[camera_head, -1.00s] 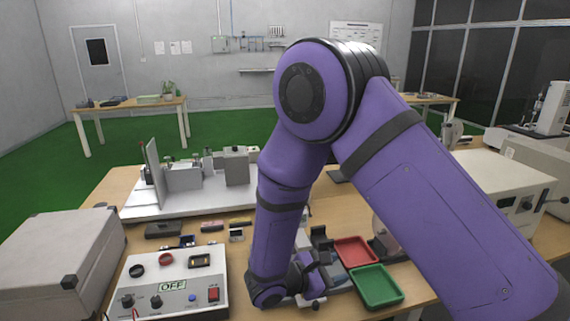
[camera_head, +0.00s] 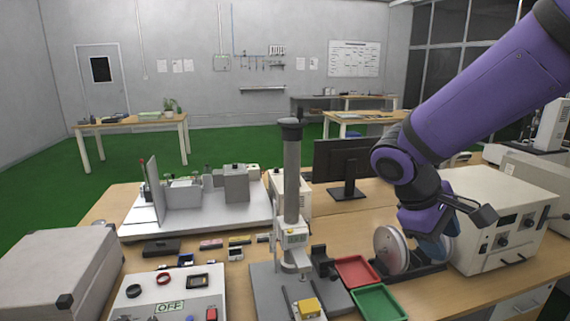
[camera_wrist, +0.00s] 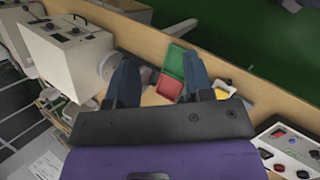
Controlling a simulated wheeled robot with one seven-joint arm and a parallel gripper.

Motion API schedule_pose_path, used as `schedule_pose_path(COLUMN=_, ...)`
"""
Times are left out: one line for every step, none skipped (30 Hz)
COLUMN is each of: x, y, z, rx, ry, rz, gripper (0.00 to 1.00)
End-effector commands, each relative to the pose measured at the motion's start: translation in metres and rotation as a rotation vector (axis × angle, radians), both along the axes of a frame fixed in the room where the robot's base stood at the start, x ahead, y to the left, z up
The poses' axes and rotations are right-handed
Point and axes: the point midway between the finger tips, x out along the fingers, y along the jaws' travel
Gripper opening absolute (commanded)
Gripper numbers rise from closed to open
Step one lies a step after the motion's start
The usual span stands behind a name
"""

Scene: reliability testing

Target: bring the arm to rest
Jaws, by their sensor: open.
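My purple arm (camera_head: 490,85) comes in from the upper right in the head view and bends down at a dark joint. My gripper (camera_wrist: 162,72) shows in the wrist view with two dark blue fingers spread apart and nothing between them. In the head view my gripper (camera_head: 436,246) hangs low over the right part of the bench, beside a pale disc (camera_head: 390,248); its fingertips are hard to make out there.
A green tray (camera_head: 381,306) and a red tray (camera_head: 355,271) lie left of my gripper. A test stand (camera_head: 291,190) rises mid-bench. A monitor (camera_head: 345,162) stands behind. A beige instrument (camera_head: 497,225) is close on the right. A panel marked OFF (camera_head: 143,301) sits front left.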

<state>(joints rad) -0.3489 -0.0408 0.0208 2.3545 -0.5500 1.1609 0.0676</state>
Motion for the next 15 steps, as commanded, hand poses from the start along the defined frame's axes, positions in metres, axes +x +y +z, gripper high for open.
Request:
schedule_pose_path(x=-0.008, y=-0.006, z=0.009, rx=0.042, ry=-0.036, rz=-0.036, gripper=0.47)
schedule_pose_path(x=-0.012, y=-0.008, z=0.013, rx=0.067, ry=-0.054, rz=-0.056, gripper=0.47)
schedule_pose_path(x=-0.018, y=-0.012, z=0.019, rx=0.101, ry=-0.078, rz=-0.083, gripper=0.47)
schedule_pose_path(x=-0.023, y=-0.014, z=0.023, rx=0.126, ry=-0.098, rz=-0.101, gripper=0.47)
schedule_pose_path(x=-0.027, y=-0.016, z=0.027, rx=0.150, ry=-0.119, rz=-0.122, gripper=0.47)
schedule_pose_path(x=-0.033, y=-0.018, z=0.032, rx=0.183, ry=-0.145, rz=-0.147, gripper=0.47)
schedule_pose_path(x=-0.038, y=-0.020, z=0.036, rx=0.208, ry=-0.167, rz=-0.164, gripper=0.47)
schedule_pose_path(x=-0.043, y=-0.022, z=0.039, rx=0.232, ry=-0.187, rz=-0.184, gripper=0.47)
schedule_pose_path(x=-0.048, y=-0.024, z=0.044, rx=0.265, ry=-0.216, rz=-0.207, gripper=0.47)
schedule_pose_path(x=-0.053, y=-0.025, z=0.048, rx=0.289, ry=-0.239, rz=-0.226, gripper=0.47)
schedule_pose_path(x=-0.057, y=-0.026, z=0.051, rx=0.312, ry=-0.261, rz=-0.242, gripper=0.47)
schedule_pose_path(x=-0.063, y=-0.028, z=0.055, rx=0.344, ry=-0.291, rz=-0.266, gripper=0.47)
schedule_pose_path(x=-0.068, y=-0.029, z=0.059, rx=0.367, ry=-0.315, rz=-0.282, gripper=0.47)
schedule_pose_path(x=-0.072, y=-0.030, z=0.062, rx=0.391, ry=-0.339, rz=-0.298, gripper=0.47)
schedule_pose_path(x=-0.078, y=-0.031, z=0.066, rx=0.421, ry=-0.370, rz=-0.319, gripper=0.47)
